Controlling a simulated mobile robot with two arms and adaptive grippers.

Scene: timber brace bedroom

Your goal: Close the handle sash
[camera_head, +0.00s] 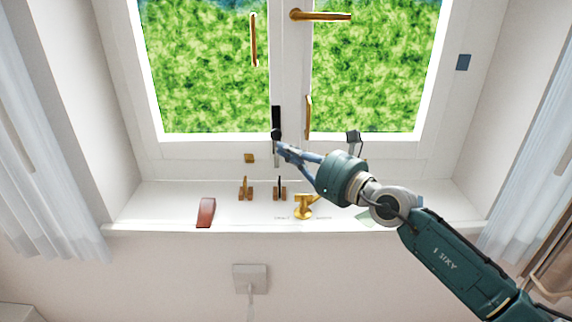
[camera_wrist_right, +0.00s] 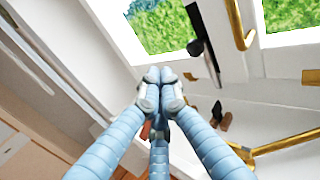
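The window has two white-framed sashes. The right sash (camera_head: 427,95) carries a brass lever handle (camera_head: 320,16), which lies horizontal near the top. A brass pull (camera_head: 308,117) stands upright low on its inner edge. The left sash (camera_head: 205,142) has a brass pull (camera_head: 253,40) and a black fitting (camera_head: 276,120) at its lower inner corner. I cannot tell whether either sash stands ajar. My right gripper (camera_head: 282,150) is in front of the lower middle of the window. Its fingertips meet with nothing visible between them in the right wrist view (camera_wrist_right: 160,75). My left gripper is out of view.
The white sill (camera_head: 150,205) holds a red wedge (camera_head: 206,212), small brass and black pieces (camera_head: 246,188), and a brass fitting (camera_head: 304,206) below my right gripper. Curtains (camera_head: 40,190) hang at both sides. A dark blue plate (camera_head: 463,62) is on the right reveal.

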